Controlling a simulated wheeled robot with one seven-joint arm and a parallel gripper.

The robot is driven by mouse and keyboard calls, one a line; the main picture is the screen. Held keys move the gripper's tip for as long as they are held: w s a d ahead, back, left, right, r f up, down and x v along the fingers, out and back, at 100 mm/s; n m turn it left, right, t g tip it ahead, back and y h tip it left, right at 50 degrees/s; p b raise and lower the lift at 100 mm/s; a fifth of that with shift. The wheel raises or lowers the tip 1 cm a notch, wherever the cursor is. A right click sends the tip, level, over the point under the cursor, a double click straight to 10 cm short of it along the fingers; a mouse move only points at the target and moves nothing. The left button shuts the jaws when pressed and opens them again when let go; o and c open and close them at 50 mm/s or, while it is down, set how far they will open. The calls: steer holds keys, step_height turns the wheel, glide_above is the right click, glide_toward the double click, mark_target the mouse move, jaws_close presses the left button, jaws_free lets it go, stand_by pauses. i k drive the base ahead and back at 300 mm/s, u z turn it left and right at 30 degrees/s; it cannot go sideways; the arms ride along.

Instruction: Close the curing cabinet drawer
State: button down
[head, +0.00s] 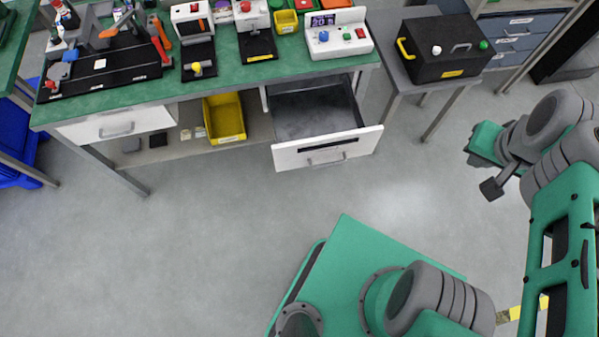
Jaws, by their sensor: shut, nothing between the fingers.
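An open drawer (328,150) with a white front stands pulled out from under the right part of the green-topped bench. Its front has a handle and a dark slot, and its grey inside looks empty. I cannot read a label that names it as the curing cabinet drawer. My gripper (491,189) is at the right of the head view, to the right of the drawer and apart from it. It is small and dark here, shut and empty.
A closed white drawer (117,126) is under the bench's left part, and a yellow bin (225,118) is on the shelf between. A side table holds a black box (446,47) right of the bench. The floor before the open drawer is clear.

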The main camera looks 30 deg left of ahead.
mark_target(316, 121)
steer(key=k, duration=0.5)
steer(key=u, duration=1.85)
steer(key=i, duration=0.5)
steer(key=u, duration=0.05)
